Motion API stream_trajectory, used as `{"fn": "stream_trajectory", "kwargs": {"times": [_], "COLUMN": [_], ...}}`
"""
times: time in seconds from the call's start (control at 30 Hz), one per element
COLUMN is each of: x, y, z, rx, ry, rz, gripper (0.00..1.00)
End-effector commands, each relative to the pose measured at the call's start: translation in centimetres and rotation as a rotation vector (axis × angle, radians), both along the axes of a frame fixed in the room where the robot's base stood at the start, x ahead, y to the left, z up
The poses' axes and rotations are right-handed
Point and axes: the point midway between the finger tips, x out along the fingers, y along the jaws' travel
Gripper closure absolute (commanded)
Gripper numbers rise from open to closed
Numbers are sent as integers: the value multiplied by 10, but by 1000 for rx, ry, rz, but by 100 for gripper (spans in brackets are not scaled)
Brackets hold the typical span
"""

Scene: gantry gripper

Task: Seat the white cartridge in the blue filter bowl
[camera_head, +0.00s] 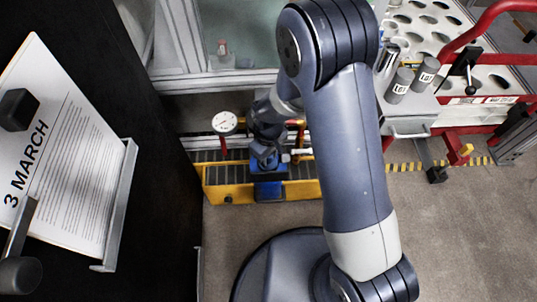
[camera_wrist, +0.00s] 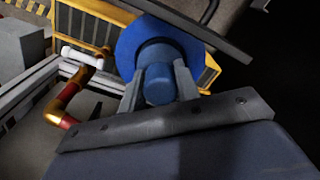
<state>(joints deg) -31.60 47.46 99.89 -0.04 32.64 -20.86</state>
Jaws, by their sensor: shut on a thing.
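My gripper (camera_wrist: 157,84) is shut on a blue cylindrical part (camera_wrist: 158,88), with one grey finger on each side of it. A wider blue round body or flange (camera_wrist: 137,40) lies just beyond the fingertips. I cannot tell whether this blue part is the filter bowl itself or a piece of its housing. In the head view, my gripper (camera_head: 264,153) is small and partly hidden, low over a blue piece (camera_head: 268,188) at the yellow-framed grating. I cannot make out a white cartridge in either view.
The yellow-framed grating (camera_head: 230,190) lies under my gripper. A dial gauge (camera_head: 225,123) stands to its left. Labelled grey cylinders (camera_head: 399,85) stand at a white rack with holes.

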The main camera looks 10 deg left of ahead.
Motion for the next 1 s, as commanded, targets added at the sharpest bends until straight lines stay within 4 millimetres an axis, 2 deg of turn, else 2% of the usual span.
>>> {"fn": "stream_trajectory", "kwargs": {"times": [0.6,0.63,0.93,1.0], "x": [0,0,0,0], "y": [0,0,0,0], "z": [-16,-16,-15,-15], "rx": [0,1,0,0], "ry": [0,-1,0,0], "rz": [0,0,0,0], "gripper": [89,69,44,44]}}
